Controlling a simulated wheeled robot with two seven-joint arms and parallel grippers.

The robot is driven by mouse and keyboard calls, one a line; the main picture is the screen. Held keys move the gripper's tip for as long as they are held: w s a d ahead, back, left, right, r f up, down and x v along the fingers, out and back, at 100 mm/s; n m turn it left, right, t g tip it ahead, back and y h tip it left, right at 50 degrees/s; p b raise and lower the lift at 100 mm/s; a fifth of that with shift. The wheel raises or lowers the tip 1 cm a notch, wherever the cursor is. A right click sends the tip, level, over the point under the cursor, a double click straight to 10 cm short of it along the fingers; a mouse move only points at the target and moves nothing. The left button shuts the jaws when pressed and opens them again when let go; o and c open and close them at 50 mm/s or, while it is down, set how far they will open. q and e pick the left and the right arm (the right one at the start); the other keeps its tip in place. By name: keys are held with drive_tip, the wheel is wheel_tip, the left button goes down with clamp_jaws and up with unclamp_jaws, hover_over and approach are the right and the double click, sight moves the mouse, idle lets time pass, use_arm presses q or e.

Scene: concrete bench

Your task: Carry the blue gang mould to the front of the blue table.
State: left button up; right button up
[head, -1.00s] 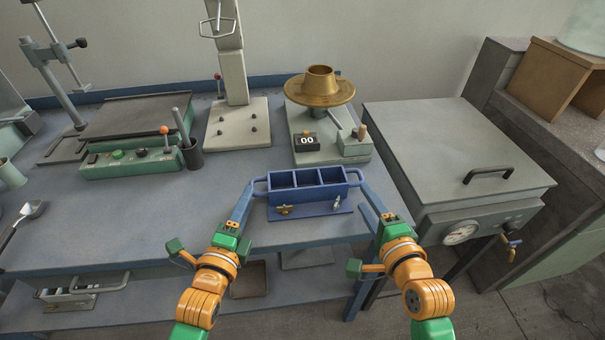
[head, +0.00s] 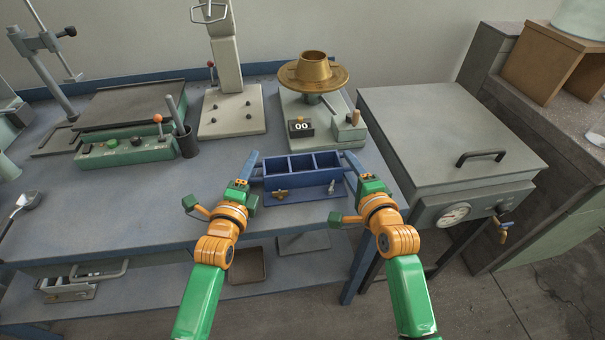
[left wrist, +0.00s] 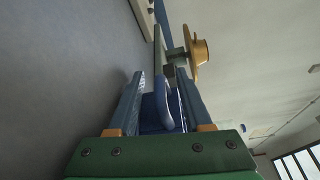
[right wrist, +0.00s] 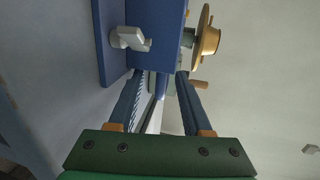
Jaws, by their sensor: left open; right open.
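The blue gang mould (head: 302,189) lies on the blue table (head: 130,210) near its front edge. It has open compartments, a loop handle at each end, and a brass and a grey fitting on its front ledge. My left gripper (head: 252,163) is open at the mould's left end. In the left wrist view a blue handle (left wrist: 158,108) shows between its fingers. My right gripper (head: 351,162) is open at the right end. In the right wrist view its fingers (right wrist: 158,85) reach beside the mould wall (right wrist: 160,40), with part of a blue handle between them.
Behind the mould stand a flow table with a brass cone (head: 313,72) and a grey pedestal machine (head: 232,110). A green-based unit (head: 125,150) and black cup (head: 187,143) stand left. A grey lidded cabinet (head: 450,130) is close right. The left front of the table is clear.

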use_arm(q)
clamp_jaws()
use_arm(e)
clamp_jaws()
use_arm(q)
drive_tip(key=shift+s+f, duration=0.1)
drive_tip(key=shift+f, duration=0.1)
use_arm(e)
drive_tip(key=shift+r, duration=0.15)
idle(0.9)
